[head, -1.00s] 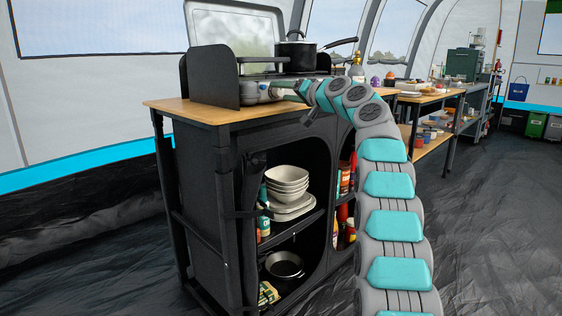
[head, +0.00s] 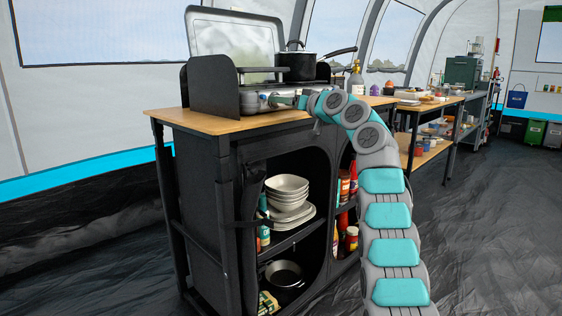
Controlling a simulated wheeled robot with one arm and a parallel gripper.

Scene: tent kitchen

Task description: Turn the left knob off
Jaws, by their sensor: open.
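The camping stove (head: 251,103) is a silver unit with dark side windshields and a raised lid, standing on the wooden top of the black kitchen stand. The left knob (head: 263,102) appears as a small bump on the stove's front, just left of my fingertips.
A black pot (head: 296,67) with a lid sits on the stove, its handle sticking out right. A gas bottle (head: 356,80) stands behind my arm. The wooden top (head: 200,121) is bare at front left. Shelves below hold bowls (head: 287,194) and a pan.

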